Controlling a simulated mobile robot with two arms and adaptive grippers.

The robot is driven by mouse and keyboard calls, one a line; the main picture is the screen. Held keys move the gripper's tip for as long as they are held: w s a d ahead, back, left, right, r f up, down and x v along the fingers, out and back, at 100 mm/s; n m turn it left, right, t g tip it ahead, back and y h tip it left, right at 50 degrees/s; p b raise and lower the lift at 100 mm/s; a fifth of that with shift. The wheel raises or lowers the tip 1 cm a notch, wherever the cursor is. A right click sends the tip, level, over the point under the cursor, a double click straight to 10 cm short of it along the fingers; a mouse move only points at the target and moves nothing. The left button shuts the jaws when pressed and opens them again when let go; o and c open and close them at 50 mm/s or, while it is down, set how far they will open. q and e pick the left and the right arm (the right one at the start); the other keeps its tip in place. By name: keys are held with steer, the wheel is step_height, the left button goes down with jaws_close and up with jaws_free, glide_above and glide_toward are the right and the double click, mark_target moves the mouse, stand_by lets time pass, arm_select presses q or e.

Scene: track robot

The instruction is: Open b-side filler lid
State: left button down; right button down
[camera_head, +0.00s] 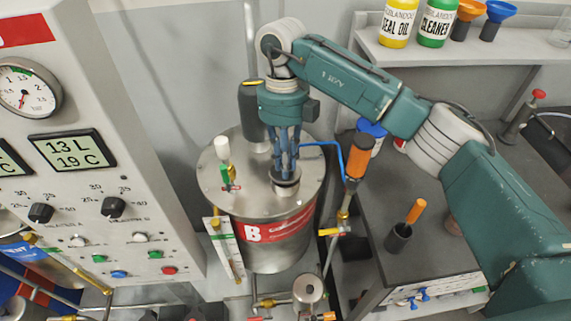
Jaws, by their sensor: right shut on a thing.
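The steel tank with the red B label (278,230) stands in the middle of the view. Its filler lid (286,188) is a small round metal cap near the front of the tank's flat top. My right gripper (284,172) points straight down and is shut on the filler lid. The fingers hide part of the lid, and I cannot tell whether it sits on its opening or is slightly raised. My left gripper is not in view.
A control panel (95,165) with a gauge and knobs stands at the left. Beside the tank are an orange-handled tool (357,158) and a dark bench (430,215) with a black cup (398,238). A shelf (470,58) at the back right holds yellow and green bottles.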

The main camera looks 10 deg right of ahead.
steer(key=shift+w+r+g, duration=0.5)
steer(key=shift+w+g, duration=0.15)
steer(key=shift+g, duration=0.55)
steer(key=c, duration=1.7)
jaws_free()
steer(key=shift+r, duration=0.1)
steer(key=shift+v, duration=3.7)
